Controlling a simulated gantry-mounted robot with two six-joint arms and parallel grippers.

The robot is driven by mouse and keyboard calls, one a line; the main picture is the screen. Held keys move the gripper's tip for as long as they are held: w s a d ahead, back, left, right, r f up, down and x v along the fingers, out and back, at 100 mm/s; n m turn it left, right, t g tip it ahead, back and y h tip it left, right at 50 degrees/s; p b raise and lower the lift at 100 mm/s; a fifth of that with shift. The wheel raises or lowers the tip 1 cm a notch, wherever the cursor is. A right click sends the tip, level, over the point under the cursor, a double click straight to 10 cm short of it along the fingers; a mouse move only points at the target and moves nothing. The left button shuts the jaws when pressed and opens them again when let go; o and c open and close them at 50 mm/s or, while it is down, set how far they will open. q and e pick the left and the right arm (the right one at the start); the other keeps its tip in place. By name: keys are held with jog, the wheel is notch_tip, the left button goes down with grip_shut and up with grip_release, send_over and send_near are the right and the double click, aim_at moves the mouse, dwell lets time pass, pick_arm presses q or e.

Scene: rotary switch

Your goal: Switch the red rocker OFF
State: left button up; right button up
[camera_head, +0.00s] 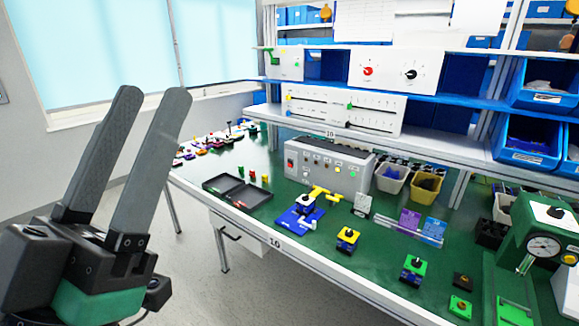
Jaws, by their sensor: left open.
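The red rocker (291,164) is a small red patch on the left part of the front face of a grey control box (346,184). The box stands on the green workbench below the shelves. The rocker is too small to tell which way it is tipped. My left gripper (156,95) is large in the foreground at left, its two grey fingers apart and pointing up, with nothing between them. It is in front of the floor and wall, well to the left of the box and apart from it. My right gripper is not in view.
A black open case (238,194) and a blue-based fixture with a yellow handle (300,216) lie before the box. A green press with a dial (543,247) is at far right. A shelf overhangs the bench.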

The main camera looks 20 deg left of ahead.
pick_arm(q)
grip_shut()
dwell(1.6)
